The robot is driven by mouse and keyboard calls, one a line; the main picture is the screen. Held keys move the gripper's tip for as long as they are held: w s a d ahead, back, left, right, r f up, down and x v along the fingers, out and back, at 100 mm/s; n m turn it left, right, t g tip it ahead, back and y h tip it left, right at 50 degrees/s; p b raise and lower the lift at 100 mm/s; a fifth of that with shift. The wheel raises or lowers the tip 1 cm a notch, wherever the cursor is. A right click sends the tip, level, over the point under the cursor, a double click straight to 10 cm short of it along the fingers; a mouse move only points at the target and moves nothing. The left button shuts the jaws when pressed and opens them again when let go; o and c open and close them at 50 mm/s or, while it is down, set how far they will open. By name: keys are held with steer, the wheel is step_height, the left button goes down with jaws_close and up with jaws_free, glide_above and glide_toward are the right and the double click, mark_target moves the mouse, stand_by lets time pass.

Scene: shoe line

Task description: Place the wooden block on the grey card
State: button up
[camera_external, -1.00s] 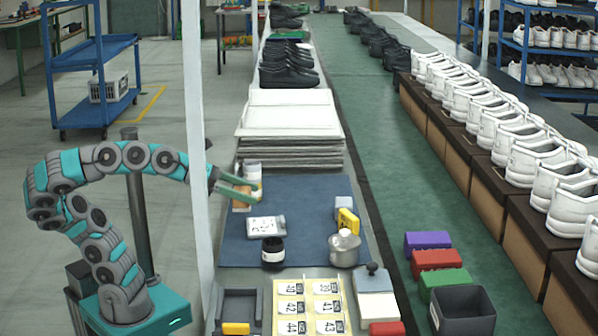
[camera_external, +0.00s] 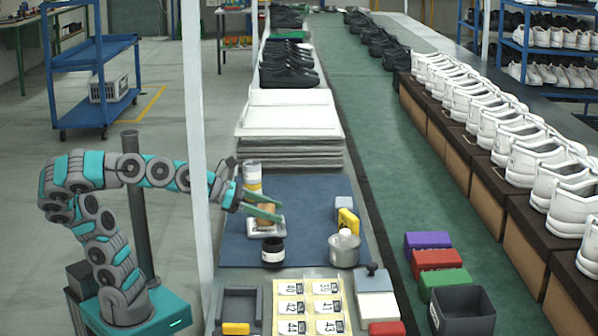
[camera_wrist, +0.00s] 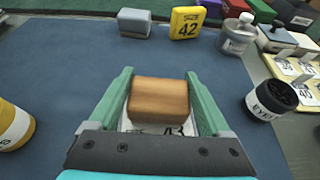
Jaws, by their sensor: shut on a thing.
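The wooden block (camera_external: 266,213) is a light-brown piece between the fingers of my gripper (camera_external: 263,207). In the wrist view the block (camera_wrist: 158,100) fills the space between the two green fingers (camera_wrist: 158,92), which are shut on it. A pale grey card (camera_external: 258,234) with dark print lies on the blue mat under the block. In the wrist view only part of the card (camera_wrist: 137,125) shows, with the rest hidden by the block and gripper. I cannot tell whether the block touches the card.
A black-lidded jar (camera_external: 273,253) stands just in front of the card. A yellow-and-white jar (camera_external: 252,178) stands behind my gripper. A grey block (camera_wrist: 135,22), a yellow 42 tag (camera_wrist: 187,22) and a grey bottle (camera_wrist: 236,34) stand farther off. The blue mat (camera_external: 310,195) is clear between.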

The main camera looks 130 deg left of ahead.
steer(key=shift+f, duration=0.1)
steer(key=o, duration=1.2)
steer(key=shift+r, duration=0.2)
steer(key=v, duration=1.2)
steer(key=shift+f, duration=0.15)
